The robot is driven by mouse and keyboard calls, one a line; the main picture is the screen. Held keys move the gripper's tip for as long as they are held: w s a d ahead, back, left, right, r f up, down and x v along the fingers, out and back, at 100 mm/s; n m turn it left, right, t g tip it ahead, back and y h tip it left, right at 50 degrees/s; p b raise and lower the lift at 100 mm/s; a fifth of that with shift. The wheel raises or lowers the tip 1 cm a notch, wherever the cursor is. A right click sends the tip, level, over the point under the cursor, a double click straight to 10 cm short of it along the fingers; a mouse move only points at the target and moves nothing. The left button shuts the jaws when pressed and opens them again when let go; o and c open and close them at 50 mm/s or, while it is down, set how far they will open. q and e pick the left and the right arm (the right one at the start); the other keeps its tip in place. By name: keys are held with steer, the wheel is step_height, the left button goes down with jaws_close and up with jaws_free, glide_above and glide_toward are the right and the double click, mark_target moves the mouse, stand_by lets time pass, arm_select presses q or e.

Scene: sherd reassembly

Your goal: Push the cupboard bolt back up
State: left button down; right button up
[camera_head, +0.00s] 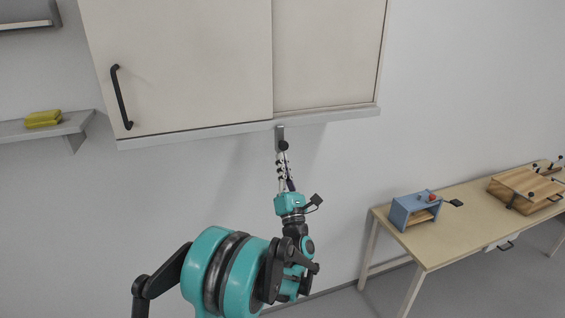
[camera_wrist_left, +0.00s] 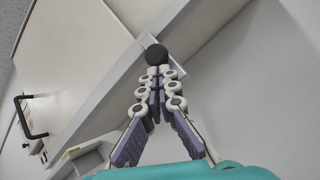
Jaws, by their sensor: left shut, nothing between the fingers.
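The wall cupboard (camera_head: 185,60) has pale sliding doors and a grey bottom rail. The bolt hangs below the rail, with a grey plate (camera_head: 279,132) and a dark round knob (camera_head: 283,146). The knob also shows in the left wrist view (camera_wrist_left: 156,54), just beyond my fingertips. My left gripper (camera_head: 283,158) is shut and empty, pointing up right under the knob; the fingertips look to be at or very near it, but I cannot tell whether they touch. It also shows in the left wrist view (camera_wrist_left: 157,78). My right gripper is not in view.
A black handle (camera_head: 121,97) is on the left door. A shelf (camera_head: 75,124) with a yellow item (camera_head: 43,119) is at left. A table (camera_head: 450,238) at right holds a blue box (camera_head: 414,210) and a wooden box (camera_head: 525,190). The wall beside my left gripper is clear.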

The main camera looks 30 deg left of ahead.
mark_target(283, 145)
arm_select(q)
step_height(283, 145, up, 6)
steer(key=p, duration=0.2)
steer(key=shift+f+p, duration=0.1)
steer(key=shift+p, duration=0.3)
steer(key=shift+f, duration=0.1)
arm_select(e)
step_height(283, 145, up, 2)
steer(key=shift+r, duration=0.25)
arm_select(q)
steer(key=shift+f, duration=0.1)
